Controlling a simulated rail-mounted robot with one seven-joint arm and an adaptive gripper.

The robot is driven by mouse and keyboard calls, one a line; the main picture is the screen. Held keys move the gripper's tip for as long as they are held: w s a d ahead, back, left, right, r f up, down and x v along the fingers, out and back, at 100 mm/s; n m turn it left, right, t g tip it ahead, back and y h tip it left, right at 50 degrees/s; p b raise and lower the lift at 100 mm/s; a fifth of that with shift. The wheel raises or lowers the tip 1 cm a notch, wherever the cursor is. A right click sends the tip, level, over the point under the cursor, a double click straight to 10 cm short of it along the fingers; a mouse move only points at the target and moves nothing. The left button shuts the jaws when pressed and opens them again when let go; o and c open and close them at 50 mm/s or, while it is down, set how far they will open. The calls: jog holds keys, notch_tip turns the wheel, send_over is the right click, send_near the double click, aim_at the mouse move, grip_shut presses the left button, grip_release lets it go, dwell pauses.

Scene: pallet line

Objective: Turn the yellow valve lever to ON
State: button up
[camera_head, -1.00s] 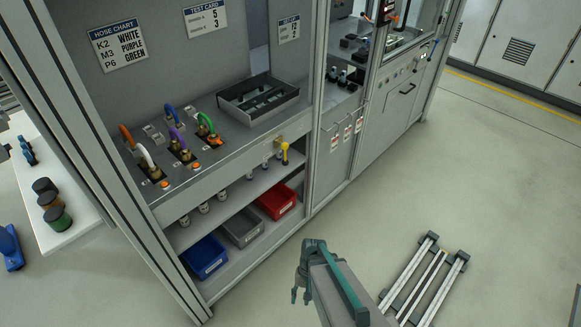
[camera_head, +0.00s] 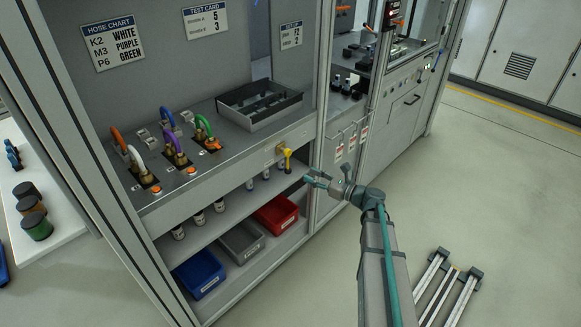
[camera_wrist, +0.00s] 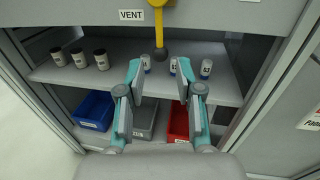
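The yellow valve lever (camera_head: 287,158) hangs from a brass fitting (camera_head: 281,147) on the front edge of the cabinet's worktop. In the wrist view the lever (camera_wrist: 159,27) points straight down and ends in a dark round tip. A VENT label (camera_wrist: 131,15) is beside its upper part, to the left; no ON mark is readable. My gripper (camera_head: 312,178) is just right of and below the lever in the head view. In the wrist view my gripper (camera_wrist: 160,84) is open and empty, its fingers apart below the lever tip. It does not appear to touch the lever.
Small bottles stand on the shelf under the worktop (camera_head: 222,160). Below them are a blue bin (camera_head: 200,273), a grey bin (camera_head: 241,243) and a red bin (camera_head: 276,214). Red-marked tags (camera_head: 339,152) hang on the panel right of the lever.

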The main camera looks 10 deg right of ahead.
aim_at(288, 168)
jog(key=p+x, duration=0.1)
jog(key=x, duration=0.9)
jog(key=shift+w+a+f, duration=0.15)
jog(key=shift+w+a, duration=0.05)
jog(key=shift+a, duration=0.1)
grip_shut()
